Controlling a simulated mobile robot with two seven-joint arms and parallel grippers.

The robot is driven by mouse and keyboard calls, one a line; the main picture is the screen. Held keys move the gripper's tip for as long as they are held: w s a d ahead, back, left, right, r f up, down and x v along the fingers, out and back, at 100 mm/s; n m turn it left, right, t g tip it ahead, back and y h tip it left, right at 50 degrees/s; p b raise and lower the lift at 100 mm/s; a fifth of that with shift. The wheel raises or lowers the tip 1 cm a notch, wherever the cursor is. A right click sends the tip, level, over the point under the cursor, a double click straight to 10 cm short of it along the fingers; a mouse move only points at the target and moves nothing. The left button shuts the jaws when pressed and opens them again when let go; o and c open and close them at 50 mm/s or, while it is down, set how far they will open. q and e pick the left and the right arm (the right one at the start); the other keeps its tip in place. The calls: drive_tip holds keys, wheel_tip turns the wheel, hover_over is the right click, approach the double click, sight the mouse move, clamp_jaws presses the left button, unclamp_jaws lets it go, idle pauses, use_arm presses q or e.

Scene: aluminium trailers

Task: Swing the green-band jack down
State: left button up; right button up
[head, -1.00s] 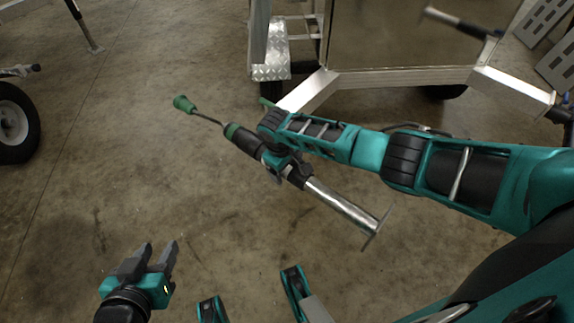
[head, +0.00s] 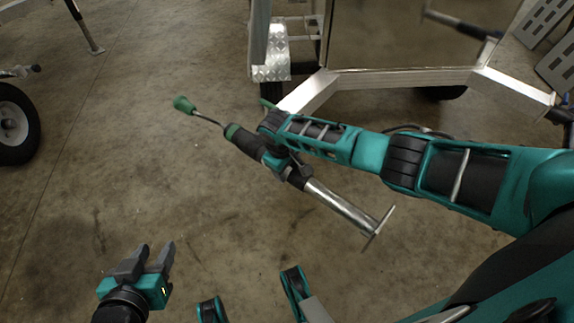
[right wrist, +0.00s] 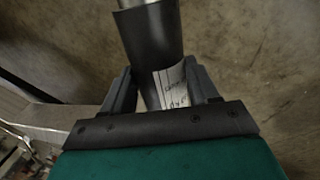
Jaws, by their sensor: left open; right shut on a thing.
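The green-band jack (head: 335,203) lies slanted in the head view. Its green-knobbed crank (head: 183,104) and green band (head: 232,131) are at the upper left, and its bright inner tube and flat foot (head: 378,228) are at the lower right. My right gripper (head: 283,163) is shut around the jack's dark tube near its middle. In the right wrist view, the fingers of my right gripper (right wrist: 160,82) flank the dark tube (right wrist: 152,45), which has a white label. The jack's mount is hidden behind my right arm. My left gripper (head: 153,254) is open and empty, low at the left.
The trailer's aluminium frame (head: 310,92) and a tread-plate step (head: 271,66) stand behind the jack. Another jack (head: 460,24) shows at the upper right. A wheel (head: 14,124) is at the left edge. The concrete floor between is clear.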

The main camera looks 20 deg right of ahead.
drive_tip(key=shift+s+f+t+y, duration=0.2)
drive_tip(key=shift+f+t+y, duration=0.4)
drive_tip(key=shift+f, duration=0.5)
wheel_tip(320, 180, down, 3)
drive_tip(key=shift+w+r+t+y, duration=0.15)
drive_tip(key=shift+t+y, duration=0.25)
drive_tip(key=shift+t, duration=0.7)
use_arm(q)
drive_tip(key=shift+w+d+f+b, duration=0.1)
drive_tip(key=shift+d+f+b, duration=0.35)
drive_tip(key=shift+b, duration=0.7)
use_arm(e)
drive_tip(key=shift+w+a+f+m+t+y, duration=0.1)
drive_tip(key=shift+w+f+m+t+y, duration=0.1)
drive_tip(key=shift+f+t, duration=0.3)
drive_tip(key=shift+w+a+f+m+t+y, duration=0.1)
drive_tip(key=shift+w+a+f+t+y, duration=0.1)
drive_tip(key=shift+f+t, duration=0.25)
drive_tip(key=shift+w+a+f+m+t+y, duration=0.1)
drive_tip(key=shift+w+f+t+y, duration=0.1)
drive_tip(key=shift+f+t, duration=0.25)
drive_tip(key=shift+f, duration=0.1)
